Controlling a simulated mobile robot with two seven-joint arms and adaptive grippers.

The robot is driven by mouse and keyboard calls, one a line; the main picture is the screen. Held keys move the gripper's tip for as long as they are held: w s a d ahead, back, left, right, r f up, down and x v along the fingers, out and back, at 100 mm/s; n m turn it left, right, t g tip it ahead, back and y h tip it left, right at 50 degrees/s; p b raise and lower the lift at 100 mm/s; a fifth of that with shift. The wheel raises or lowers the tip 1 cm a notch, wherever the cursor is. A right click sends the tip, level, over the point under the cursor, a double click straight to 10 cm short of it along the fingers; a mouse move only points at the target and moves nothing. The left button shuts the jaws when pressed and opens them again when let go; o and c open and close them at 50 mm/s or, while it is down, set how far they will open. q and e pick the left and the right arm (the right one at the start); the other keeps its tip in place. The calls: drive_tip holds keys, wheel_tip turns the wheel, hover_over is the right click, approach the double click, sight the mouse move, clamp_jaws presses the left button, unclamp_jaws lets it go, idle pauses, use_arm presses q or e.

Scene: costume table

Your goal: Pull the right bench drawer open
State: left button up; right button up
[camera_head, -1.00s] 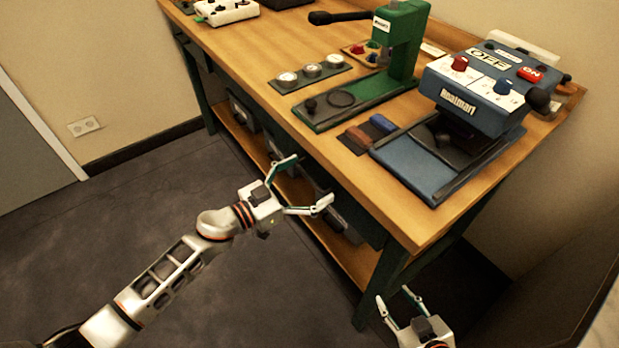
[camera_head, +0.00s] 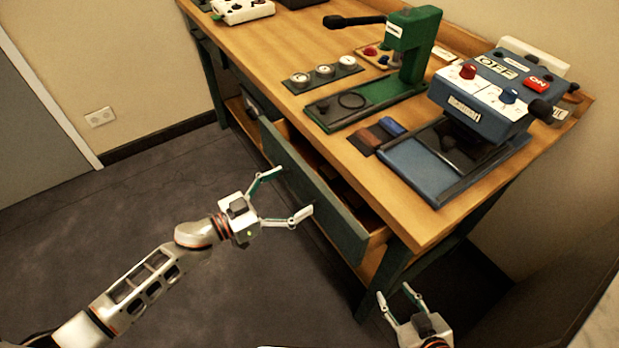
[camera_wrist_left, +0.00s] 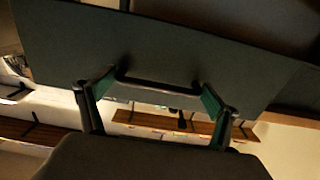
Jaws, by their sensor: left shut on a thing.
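The right bench drawer (camera_head: 335,212) has a dark green front and stands out from under the wooden bench top, with part of its inside visible behind the front. Its dark bar handle (camera_wrist_left: 158,86) shows in the left wrist view. My left gripper (camera_head: 293,192) is at the drawer front, its two fingers (camera_wrist_left: 158,92) at the two ends of the handle, shut on it. In the head view the handle is hard to make out. My right gripper (camera_head: 394,294) is open and empty, low beside the bench's near leg.
The bench top (camera_head: 280,55) carries a green press (camera_head: 408,50), a blue machine with knobs (camera_head: 490,95), a panel of gauges (camera_head: 325,75) and small brown and blue blocks (camera_head: 380,132). The grey floor (camera_head: 150,200) left of the bench is clear.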

use_arm(q)
drive_tip(key=p+v, duration=0.1)
drive_tip(key=v, duration=0.8)
drive_tip(key=shift+s+a+p, duration=0.15)
drive_tip(key=shift+s+p, duration=0.15)
drive_tip(key=shift+p, duration=0.1)
use_arm(e)
drive_tip(key=r, duration=0.3)
drive_tip(key=shift+w, duration=0.3)
drive_tip(key=shift+f, duration=0.1)
use_arm(q)
drive_tip(key=o, duration=1.3)
drive_tip(key=shift+c, duration=0.2)
use_arm(e)
drive_tip(key=shift+s+f, duration=0.1)
drive_tip(key=shift+f, duration=0.05)
drive_tip(key=shift+d, duration=0.1)
use_arm(q)
drive_tip(key=v, duration=1.2)
